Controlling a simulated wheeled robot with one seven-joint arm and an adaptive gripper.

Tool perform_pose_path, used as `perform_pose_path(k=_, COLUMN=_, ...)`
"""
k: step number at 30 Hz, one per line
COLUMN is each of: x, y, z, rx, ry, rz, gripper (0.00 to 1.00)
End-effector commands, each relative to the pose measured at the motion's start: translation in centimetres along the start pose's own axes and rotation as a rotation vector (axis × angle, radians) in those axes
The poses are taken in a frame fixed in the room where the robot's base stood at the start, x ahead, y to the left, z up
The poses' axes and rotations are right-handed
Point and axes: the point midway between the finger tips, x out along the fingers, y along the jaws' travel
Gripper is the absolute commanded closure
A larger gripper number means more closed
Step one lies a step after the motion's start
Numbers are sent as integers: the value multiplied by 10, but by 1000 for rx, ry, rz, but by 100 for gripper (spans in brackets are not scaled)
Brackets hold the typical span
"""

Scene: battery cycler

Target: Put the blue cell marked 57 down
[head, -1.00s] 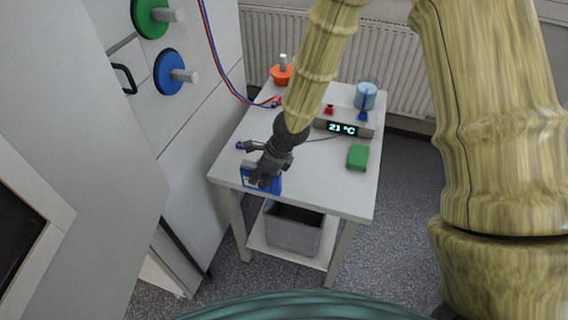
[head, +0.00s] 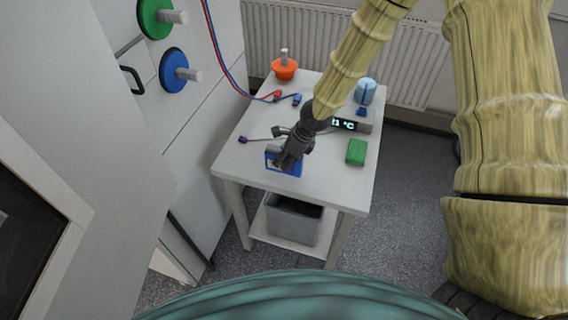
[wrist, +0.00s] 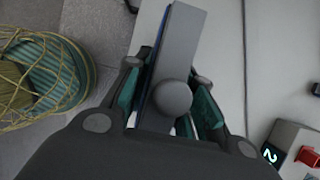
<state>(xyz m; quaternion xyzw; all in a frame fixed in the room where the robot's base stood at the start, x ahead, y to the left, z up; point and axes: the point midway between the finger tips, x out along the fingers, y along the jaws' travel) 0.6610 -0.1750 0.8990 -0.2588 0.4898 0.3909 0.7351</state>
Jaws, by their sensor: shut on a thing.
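The blue cell (head: 290,169) is held between the fingers of my gripper (head: 289,156), over the front part of the white table (head: 322,188). Its blue side faces the head camera with a pale mark that I cannot read. In the wrist view, my gripper (wrist: 165,95) is shut on the cell, with a finger on each side. The cell's grey top (wrist: 183,45) and a round grey knob show there, with a thin blue edge. I cannot tell whether the cell's bottom touches the table.
A green block (head: 356,152) lies to the right of the gripper. A box with a lit display (head: 345,124), a blue jar (head: 366,91) and an orange bowl (head: 285,70) stand farther back. Cables with red and blue ends lie back left. A grey bin (head: 292,222) sits on the lower shelf.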

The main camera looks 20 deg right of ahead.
Motion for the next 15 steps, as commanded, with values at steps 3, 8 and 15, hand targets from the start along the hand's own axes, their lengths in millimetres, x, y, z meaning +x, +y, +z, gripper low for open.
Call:
perform_pose_path(k=3, x=8, y=2, z=-3, rx=-3, ry=3, rz=3, gripper=100)
perform_pose_path(k=8, x=19, y=2, z=-7, rx=-2, ry=2, rz=2, gripper=100)
perform_pose_path(k=15, x=29, y=2, z=-11, rx=-2, ry=1, rz=2, gripper=100)
